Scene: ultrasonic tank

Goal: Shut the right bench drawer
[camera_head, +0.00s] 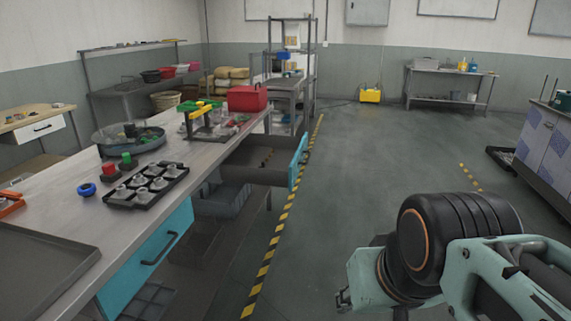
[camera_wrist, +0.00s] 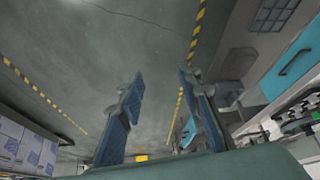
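The right bench drawer (camera_head: 298,161) is pulled well out from the far part of the workbench. Its blue front stands out over the floor near the yellow-black line. In the wrist view its blue front (camera_wrist: 188,132) shows small, beside a finger. The other blue drawer (camera_head: 160,252) is closed in the near part of the bench, its dark handle facing the aisle; it also shows in the wrist view (camera_wrist: 292,66). My gripper (camera_wrist: 162,78) is open and empty, over the aisle right of the bench, well apart from the drawer. In the head view its fingers are mostly hidden.
The workbench (camera_head: 58,205) carries a tray of metal parts (camera_head: 146,186), a round basin (camera_head: 128,139) and a red toolbox (camera_head: 247,98). A patterned cabinet (camera_head: 545,145) stands at right. The aisle floor (camera_head: 370,160) between is clear. A yellow bucket (camera_head: 370,95) is far back.

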